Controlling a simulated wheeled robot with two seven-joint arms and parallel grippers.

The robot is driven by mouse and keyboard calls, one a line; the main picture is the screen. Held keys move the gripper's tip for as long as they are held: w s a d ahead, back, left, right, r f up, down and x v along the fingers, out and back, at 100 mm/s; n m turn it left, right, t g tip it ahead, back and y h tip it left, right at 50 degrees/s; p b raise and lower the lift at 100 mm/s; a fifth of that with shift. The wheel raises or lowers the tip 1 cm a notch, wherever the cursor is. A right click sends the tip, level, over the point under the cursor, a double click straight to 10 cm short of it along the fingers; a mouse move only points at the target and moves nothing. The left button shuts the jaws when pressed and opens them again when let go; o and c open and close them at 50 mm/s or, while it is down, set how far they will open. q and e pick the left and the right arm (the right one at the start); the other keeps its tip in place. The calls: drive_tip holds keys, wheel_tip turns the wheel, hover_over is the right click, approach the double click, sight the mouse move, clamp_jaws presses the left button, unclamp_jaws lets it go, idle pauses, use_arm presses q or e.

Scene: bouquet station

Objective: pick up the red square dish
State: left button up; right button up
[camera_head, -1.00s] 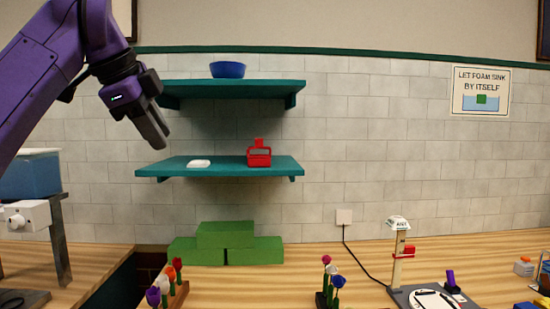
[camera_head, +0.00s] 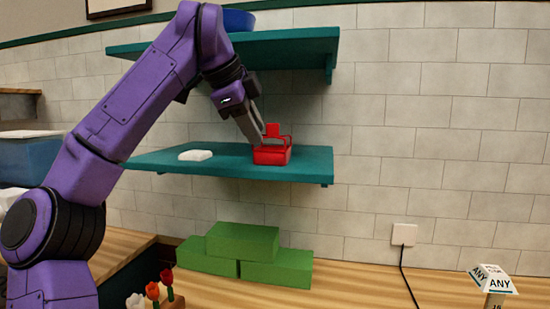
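The red square dish (camera_head: 271,155) sits on the lower teal shelf (camera_head: 310,167), right of its middle. It has a box-like base with a thin raised frame and a red block-like upper part. My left gripper (camera_head: 258,136) reaches down from the upper left, its fingertips at the dish's upper left side. Its two fingers show a narrow gap, and nothing is seen held between them. I cannot tell whether the fingertips touch the dish. My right gripper is out of view.
A white flat item (camera_head: 195,155) lies left of the dish on the same shelf. The upper teal shelf (camera_head: 300,45) with a blue bowl (camera_head: 238,20) is above my gripper.

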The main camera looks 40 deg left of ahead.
sight(273, 155)
use_arm(q)
drive_tip(key=x, duration=0.4)
drive_tip(key=d+p+x, duration=0.1)
drive_tip(key=x, duration=0.1)
drive_tip(key=shift+w+r, duration=0.25)
drive_tip(key=shift+w+a+f, duration=0.15)
drive_tip(key=shift+f, duration=0.2)
clamp_jaws()
idle(0.6)
